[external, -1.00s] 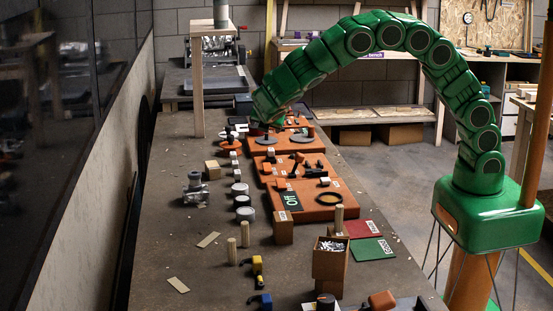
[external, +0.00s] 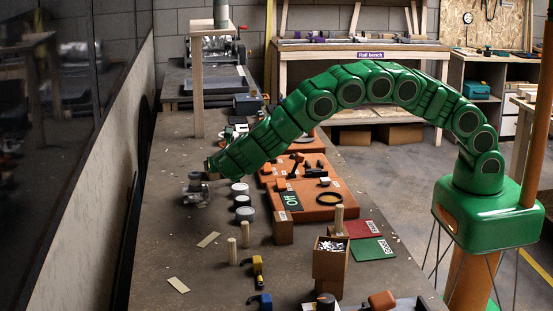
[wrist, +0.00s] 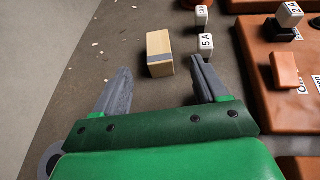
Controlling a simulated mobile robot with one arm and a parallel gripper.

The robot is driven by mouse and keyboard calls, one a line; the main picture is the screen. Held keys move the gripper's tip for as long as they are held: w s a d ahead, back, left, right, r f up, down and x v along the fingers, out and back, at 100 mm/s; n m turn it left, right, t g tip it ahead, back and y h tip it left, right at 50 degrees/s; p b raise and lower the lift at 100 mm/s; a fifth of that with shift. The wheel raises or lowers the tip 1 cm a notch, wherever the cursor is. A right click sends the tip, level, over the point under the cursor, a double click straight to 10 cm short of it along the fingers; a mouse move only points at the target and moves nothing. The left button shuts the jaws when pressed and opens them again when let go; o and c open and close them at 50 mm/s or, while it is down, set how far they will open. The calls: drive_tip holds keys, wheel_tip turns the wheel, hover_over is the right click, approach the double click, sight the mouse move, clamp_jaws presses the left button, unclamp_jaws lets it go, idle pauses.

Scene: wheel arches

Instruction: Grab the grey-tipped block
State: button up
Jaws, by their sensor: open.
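The grey-tipped block is a light wooden block (wrist: 160,45) with a grey band along its near end. It stands on the dark bench just beyond my fingertips in the wrist view, roughly centred between them. My gripper (wrist: 161,68) is open with nothing between its two grey fingers. In the external view, my gripper (external: 209,168) is low over the left part of the bench, and the block there is mostly or wholly hidden by it.
White lettered cubes (wrist: 205,45) stand close to the right finger. Orange trays (wrist: 257,85) with small parts lie to the right. A metal fitting (external: 196,190) stands near my gripper in the external view. Round tins (external: 243,200) line the bench. Bare bench lies left of the block.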

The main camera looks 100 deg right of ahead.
drive_tip(key=x, duration=0.6)
drive_tip(key=shift+w+d, duration=0.15)
drive_tip(key=shift+d, duration=0.1)
drive_tip(key=shift+f+x, duration=0.15)
drive_tip(key=shift+x, duration=1.2)
drive_tip(key=shift+f+x, duration=0.15)
drive_tip(key=shift+x, duration=1.2)
drive_tip(key=shift+a, duration=0.15)
drive_tip(key=c, duration=1.1)
drive_tip(key=shift+o, duration=0.2)
drive_tip(key=shift+w+r, duration=0.1)
drive_tip(key=shift+r, duration=0.25)
wheel_tip(320, 180, up, 3)
drive_tip(key=shift+a+f, duration=0.1)
drive_tip(key=s+a+r, duration=0.5)
drive_tip(key=s+r, duration=0.4)
drive_tip(key=s, duration=0.4)
drive_tip(key=shift+r, duration=0.25)
